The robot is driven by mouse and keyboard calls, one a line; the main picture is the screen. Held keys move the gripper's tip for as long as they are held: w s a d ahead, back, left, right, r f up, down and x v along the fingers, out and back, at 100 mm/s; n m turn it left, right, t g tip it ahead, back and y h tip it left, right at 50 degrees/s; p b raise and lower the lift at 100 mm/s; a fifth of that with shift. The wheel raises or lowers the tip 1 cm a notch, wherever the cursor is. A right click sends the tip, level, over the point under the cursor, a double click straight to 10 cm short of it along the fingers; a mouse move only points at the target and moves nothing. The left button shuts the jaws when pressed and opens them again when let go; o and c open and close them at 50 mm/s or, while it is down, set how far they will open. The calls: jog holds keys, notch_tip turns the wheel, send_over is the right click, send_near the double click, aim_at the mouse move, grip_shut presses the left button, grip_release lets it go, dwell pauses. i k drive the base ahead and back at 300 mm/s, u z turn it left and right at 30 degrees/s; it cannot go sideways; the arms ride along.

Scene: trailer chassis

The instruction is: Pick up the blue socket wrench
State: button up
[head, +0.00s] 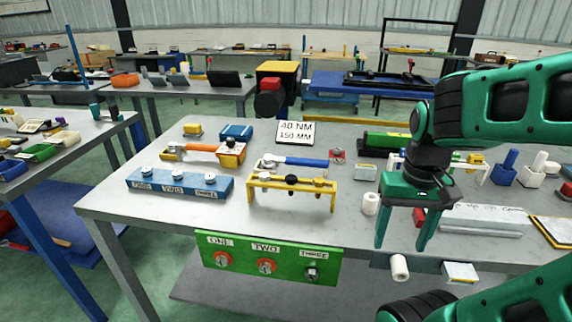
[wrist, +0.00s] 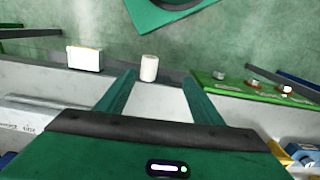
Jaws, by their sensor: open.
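The blue socket wrench (head: 300,161) lies on the grey workbench in the head view, behind a yellow rack (head: 291,186). I cannot make out the wrench in the wrist view.
An orange-handled tool (head: 198,150) lies left of the wrench. A blue block with dials (head: 180,182) sits left of the rack. A white cylinder (head: 370,203) stands between my gripper and the rack. A sign (head: 297,132) stands behind the wrench. A green panel (head: 268,259) is on the bench front.

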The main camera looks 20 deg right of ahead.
aim_at(268, 162)
jog(key=z, duration=0.05)
jog(key=k, duration=1.15)
jog(key=u, duration=0.45)
jog(key=i, duration=0.85)
jog(key=z, duration=0.3)
jog(key=i, duration=0.8)
jog(key=z, duration=0.6)
